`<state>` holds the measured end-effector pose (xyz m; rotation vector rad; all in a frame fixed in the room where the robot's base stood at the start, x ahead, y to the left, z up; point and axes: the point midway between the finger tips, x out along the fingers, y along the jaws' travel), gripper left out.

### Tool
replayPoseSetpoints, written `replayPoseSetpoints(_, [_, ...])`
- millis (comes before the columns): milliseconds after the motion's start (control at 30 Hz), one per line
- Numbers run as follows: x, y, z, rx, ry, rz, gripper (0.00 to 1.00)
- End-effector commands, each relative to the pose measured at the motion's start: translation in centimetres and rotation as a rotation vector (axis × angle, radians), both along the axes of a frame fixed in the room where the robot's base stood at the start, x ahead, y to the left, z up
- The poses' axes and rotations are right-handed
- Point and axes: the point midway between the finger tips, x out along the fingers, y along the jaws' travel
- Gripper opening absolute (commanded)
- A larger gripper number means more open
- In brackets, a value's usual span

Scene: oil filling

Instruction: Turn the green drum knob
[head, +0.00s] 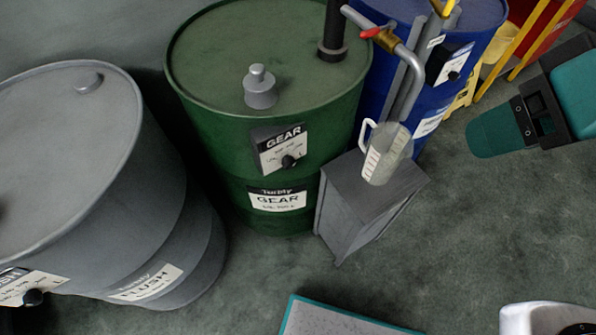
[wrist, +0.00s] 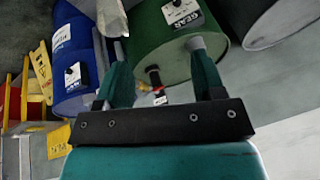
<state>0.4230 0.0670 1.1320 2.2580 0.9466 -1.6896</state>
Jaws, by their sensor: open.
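The green drum (head: 215,125) stands upright at centre of the head view. Its control box (head: 281,143) is labelled GEAR and carries a small black knob (head: 288,162) at its lower part. In the wrist view the green drum (wrist: 150,40) lies beyond the fingers, with the labelled box (wrist: 183,12) and knob (wrist: 177,3) near the top edge. My gripper (wrist: 157,48) is open, with a wide gap between its fingers and nothing held. The knob appears beyond the fingertips, apart from them.
A grey FLUSH drum (head: 70,170) stands left and a blue drum (head: 440,85) right. A measuring jug (head: 386,152) sits on a grey stand (head: 350,215) beneath a pipe (head: 405,80) with a red-handled valve. Yellow and red items stand far right.

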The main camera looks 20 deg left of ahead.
Motion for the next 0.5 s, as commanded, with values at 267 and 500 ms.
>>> replayPoseSetpoints(267, [2.6,2.5,-12.9,0.076,-0.205,-0.062,0.63])
replayPoseSetpoints(500, [4.2,5.1,-20.7,0.169,-0.388,-0.085,0.63])
